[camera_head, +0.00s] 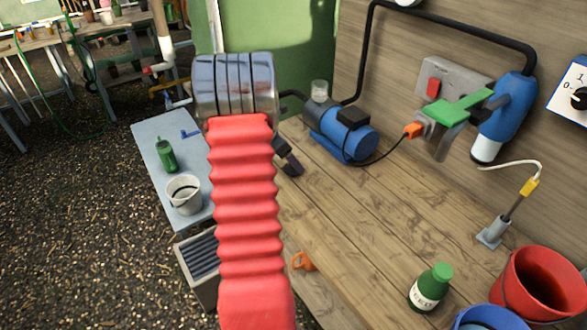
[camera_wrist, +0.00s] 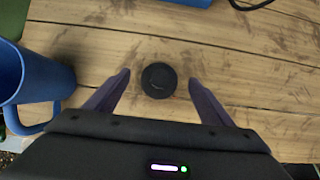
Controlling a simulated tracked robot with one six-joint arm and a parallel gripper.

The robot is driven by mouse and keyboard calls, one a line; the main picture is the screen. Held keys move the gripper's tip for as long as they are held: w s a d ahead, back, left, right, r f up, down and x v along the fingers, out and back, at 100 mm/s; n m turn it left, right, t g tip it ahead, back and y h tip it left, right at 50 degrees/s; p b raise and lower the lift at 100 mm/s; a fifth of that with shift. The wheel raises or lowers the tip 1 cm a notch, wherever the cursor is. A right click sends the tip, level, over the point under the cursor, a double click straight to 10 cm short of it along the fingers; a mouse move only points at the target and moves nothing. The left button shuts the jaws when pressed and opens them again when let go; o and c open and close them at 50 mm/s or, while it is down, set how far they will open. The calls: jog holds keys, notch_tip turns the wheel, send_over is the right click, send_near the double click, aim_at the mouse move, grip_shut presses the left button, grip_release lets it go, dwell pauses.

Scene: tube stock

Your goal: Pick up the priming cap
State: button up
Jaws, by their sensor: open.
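A round black cap (camera_wrist: 159,82), which looks like the priming cap, lies flat on the wooden bench in the wrist view. My gripper (camera_wrist: 158,77) is open and empty, with one finger to each side of the cap in that view and a gap on both sides. How high the fingertips are above the bench I cannot tell. In the head view part of my gripper (camera_head: 289,160) shows beside my red arm sleeve. I cannot make out the cap there; my arm may hide it.
A blue mug (camera_wrist: 38,78) stands close to my left finger. In the head view a blue pump (camera_head: 347,140) stands at the back of the bench (camera_head: 370,215). A green-capped bottle (camera_head: 430,288) and a red bucket (camera_head: 540,285) stand front right. The mid-bench is clear.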

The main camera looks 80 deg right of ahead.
jog(key=shift+x, duration=1.6)
jog(key=c, duration=1.1)
jog(key=shift+r, duration=0.1)
notch_tip(320, 180, up, 10)
jog(key=shift+f, duration=0.1)
jog(key=shift+w+a, duration=0.1)
